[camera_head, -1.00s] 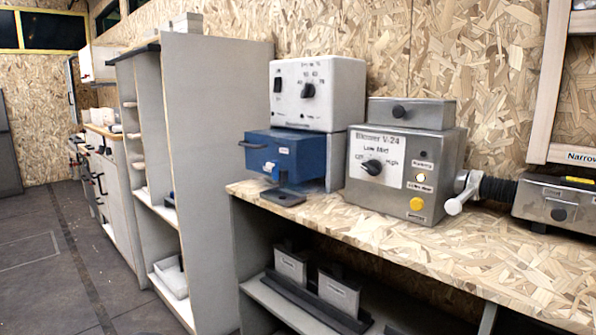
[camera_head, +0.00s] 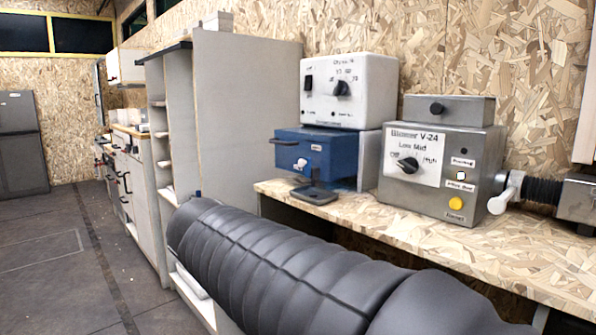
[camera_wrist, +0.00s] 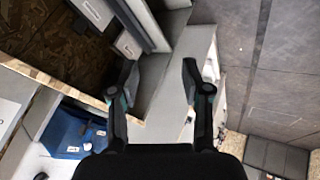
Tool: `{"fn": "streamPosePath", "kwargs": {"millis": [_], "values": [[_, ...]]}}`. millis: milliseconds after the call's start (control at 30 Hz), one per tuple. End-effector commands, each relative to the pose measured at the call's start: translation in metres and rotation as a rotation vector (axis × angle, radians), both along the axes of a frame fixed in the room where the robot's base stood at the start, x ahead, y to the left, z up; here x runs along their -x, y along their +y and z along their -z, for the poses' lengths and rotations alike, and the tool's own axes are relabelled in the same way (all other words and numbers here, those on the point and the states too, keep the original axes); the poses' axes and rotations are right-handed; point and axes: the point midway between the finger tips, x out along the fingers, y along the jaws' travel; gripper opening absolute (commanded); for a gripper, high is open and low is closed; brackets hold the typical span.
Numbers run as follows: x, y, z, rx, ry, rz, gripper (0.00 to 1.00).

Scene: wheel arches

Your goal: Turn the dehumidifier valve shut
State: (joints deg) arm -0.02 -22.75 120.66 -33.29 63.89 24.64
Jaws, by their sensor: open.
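A white control box (camera_head: 347,90) with a black dial and switch stands on a blue box (camera_head: 322,158) on the wooden bench. The blue box has a black handle at its left and a small white knob (camera_head: 301,164) on its front. A white lever (camera_head: 507,192) sits on the pipe right of the grey blower box. I cannot tell from the labels which part is the dehumidifier valve. My gripper (camera_wrist: 160,76) is open and empty in the wrist view, apart from the blue box (camera_wrist: 78,130) at lower left. The head view does not show my gripper.
The grey blower box (camera_head: 442,160) has a black dial and a yellow button. A tall grey cabinet (camera_head: 245,110) stands left of the bench. The floor (camera_head: 50,225) at left is clear.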

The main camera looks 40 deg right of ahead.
Motion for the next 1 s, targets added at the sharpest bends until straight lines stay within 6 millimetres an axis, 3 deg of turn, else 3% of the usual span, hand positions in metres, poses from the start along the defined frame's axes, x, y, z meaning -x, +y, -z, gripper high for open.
{"fn": "streamPosePath", "kwargs": {"millis": [100,300,500,700,867,1000], "values": [[-0.043,-0.038,-0.025,0.16,-0.036,0.135,0.48],[-0.111,-0.088,-0.081,0.443,-0.184,0.355,0.48],[-0.164,-0.112,-0.129,0.677,-0.38,0.514,0.48],[-0.188,-0.118,-0.153,0.795,-0.509,0.582,0.48],[-0.191,-0.125,-0.159,0.816,-0.535,0.594,0.48],[-0.192,-0.144,-0.159,0.817,-0.533,0.595,0.48]]}}
